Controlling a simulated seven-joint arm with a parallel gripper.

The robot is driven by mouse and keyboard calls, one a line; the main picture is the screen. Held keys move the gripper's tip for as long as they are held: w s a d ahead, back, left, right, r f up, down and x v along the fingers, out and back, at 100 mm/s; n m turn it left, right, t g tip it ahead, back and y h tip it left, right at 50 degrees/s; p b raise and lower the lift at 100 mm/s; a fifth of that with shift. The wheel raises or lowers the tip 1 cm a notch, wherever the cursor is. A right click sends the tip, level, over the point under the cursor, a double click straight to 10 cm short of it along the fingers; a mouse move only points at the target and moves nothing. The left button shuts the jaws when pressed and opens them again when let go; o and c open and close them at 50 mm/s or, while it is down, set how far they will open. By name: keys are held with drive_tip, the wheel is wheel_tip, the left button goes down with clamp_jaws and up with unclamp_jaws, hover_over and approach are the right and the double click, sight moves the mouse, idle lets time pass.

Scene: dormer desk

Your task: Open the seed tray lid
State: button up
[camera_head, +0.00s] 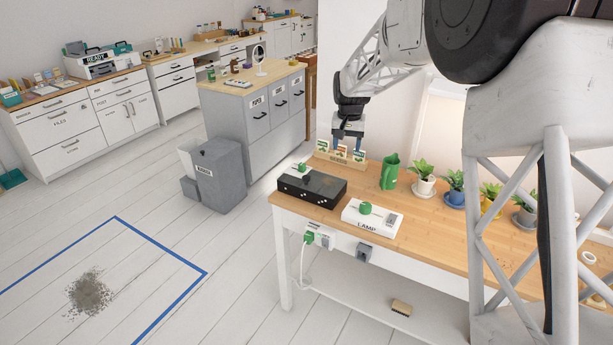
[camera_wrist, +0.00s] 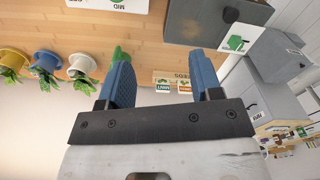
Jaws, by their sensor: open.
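The seed tray appears to be the low black box (camera_head: 312,186) at the left end of the wooden desk. Its dark glossy lid lies flat and looks shut. A small green piece (camera_head: 302,167) shows at its back edge. In the wrist view the box (camera_wrist: 200,22) is at the top right, with a green piece on white (camera_wrist: 235,42) at its corner. My gripper (camera_head: 347,139) is open and empty, above the seed packet rack behind and right of the box. Its blue fingers (camera_wrist: 160,62) are apart and touch nothing visible.
A wooden rack of seed packets (camera_head: 340,160) stands under my gripper. Bare wood lies between these.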

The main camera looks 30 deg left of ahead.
hover_over(306, 177)
drive_tip(key=shift+n, duration=0.4)
wheel_tip(306, 177, down, 10)
drive_tip(key=shift+w+r, duration=0.1)
drive_tip(key=shift+r, duration=0.1)
drive_tip(key=shift+f, duration=0.15)
drive_tip(key=shift+f, duration=3.75)
clamp_jaws()
